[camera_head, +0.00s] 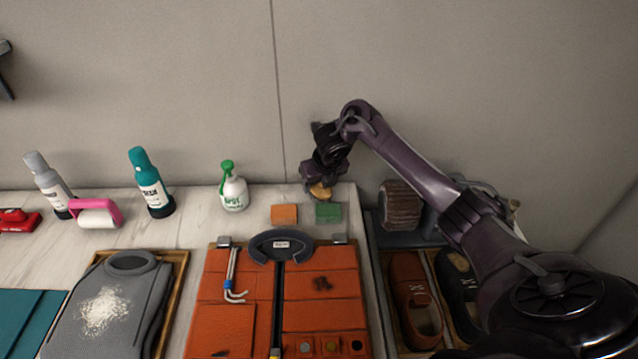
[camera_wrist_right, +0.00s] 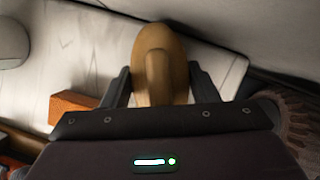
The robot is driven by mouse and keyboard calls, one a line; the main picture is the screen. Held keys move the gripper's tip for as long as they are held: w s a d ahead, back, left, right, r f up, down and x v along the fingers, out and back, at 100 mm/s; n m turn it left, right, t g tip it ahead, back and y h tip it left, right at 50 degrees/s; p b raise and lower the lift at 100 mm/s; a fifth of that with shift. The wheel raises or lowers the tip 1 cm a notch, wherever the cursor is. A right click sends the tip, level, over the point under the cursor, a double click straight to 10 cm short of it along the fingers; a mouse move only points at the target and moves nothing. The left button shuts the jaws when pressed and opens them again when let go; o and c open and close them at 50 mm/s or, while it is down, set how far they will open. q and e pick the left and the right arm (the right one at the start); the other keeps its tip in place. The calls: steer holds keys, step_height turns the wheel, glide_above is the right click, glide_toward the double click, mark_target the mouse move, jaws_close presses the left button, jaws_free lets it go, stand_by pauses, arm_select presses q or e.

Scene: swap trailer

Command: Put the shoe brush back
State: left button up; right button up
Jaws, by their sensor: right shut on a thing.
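My right gripper (camera_head: 318,186) is above the back right corner of the marble-topped table, near the wall. It is shut on a tan wooden piece that looks like the shoe brush (camera_head: 320,192). In the right wrist view the brush (camera_wrist_right: 157,65) sits between the two fingers (camera_wrist_right: 158,85), its rounded end pointing away; any bristles are hidden. I cannot tell whether it touches the table. An orange block (camera_head: 284,214) and a green block (camera_head: 328,212) are just in front of the gripper. My left gripper is not clearly in view.
An orange tool case (camera_head: 320,285) lies in front. Teal (camera_head: 150,185) and grey (camera_head: 48,183) bottles stand left.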

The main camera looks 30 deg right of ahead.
steer(key=shift+w+d+f, duration=0.1)
steer(key=shift+w+f, duration=0.1)
steer(key=shift+f, duration=0.1)
steer(key=shift+f, duration=0.1)
steer(key=o, duration=0.9)
